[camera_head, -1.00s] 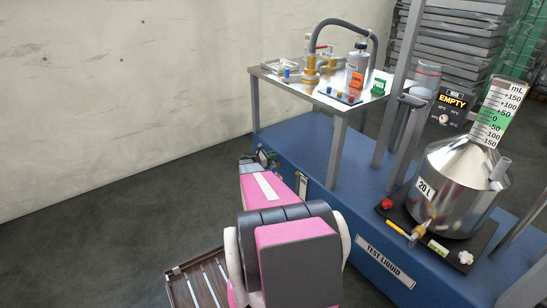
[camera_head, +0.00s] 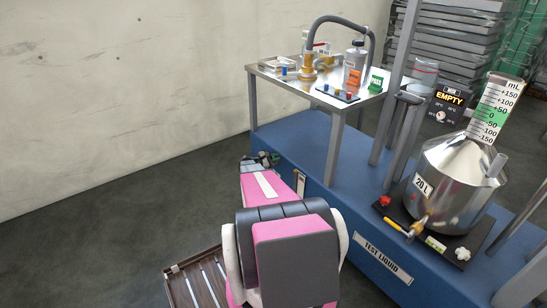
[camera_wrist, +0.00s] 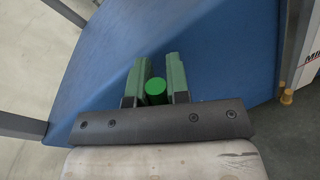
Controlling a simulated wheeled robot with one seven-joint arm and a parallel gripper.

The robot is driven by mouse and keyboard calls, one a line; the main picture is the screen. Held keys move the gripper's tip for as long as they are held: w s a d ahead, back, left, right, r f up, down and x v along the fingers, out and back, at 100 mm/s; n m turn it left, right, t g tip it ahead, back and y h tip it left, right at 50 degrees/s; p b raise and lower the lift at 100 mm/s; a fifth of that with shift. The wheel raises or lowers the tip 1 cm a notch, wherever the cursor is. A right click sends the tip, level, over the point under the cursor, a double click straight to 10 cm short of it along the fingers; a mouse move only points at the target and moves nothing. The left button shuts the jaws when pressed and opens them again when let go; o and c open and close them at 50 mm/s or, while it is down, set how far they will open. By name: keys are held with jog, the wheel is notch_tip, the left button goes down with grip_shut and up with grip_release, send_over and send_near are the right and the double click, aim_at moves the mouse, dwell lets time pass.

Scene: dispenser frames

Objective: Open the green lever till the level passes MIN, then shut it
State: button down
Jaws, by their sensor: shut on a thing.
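A green round-ended handle (camera_wrist: 156,90), apparently the green lever's grip, sits between the two fingers of my gripper (camera_wrist: 156,82) in the wrist view. My gripper is shut on it, with a finger along each side. The rest of the lever and its valve are hidden. In the head view my gripper (camera_head: 266,160) is small and partly hidden by my pink arm, at the left end of the blue base. A white plate lettered "MI", cut off by the edge (camera_wrist: 309,60), shows at the right of the wrist view. I cannot make out a liquid level.
The blue base (camera_head: 300,148) carries a steel table (camera_head: 322,92) with a hose and small items. A steel 20 L can (camera_head: 462,185) with a graduated neck stands at the right, a yellow-handled tap at its foot. A sign reads EMPTY (camera_head: 452,97). The left floor is clear.

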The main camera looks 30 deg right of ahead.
jog(key=shift+s+f+m+t+y, duration=0.15)
jog(key=shift+s+f+m, duration=0.25)
jog(key=shift+m, duration=0.25)
jog(key=shift+s+f+m+t+y, duration=0.15)
jog(key=shift+s+f+m, duration=0.1)
jog(key=shift+s+m, duration=0.35)
jog(key=shift+w, duration=0.1)
jog(key=c, duration=1.1)
grip_release()
jog(key=a+r, duration=0.1)
jog(key=a, duration=0.9)
jog(key=shift+w+a+r, duration=0.2)
jog(key=shift+w+a, duration=0.1)
jog(key=shift+w, duration=0.05)
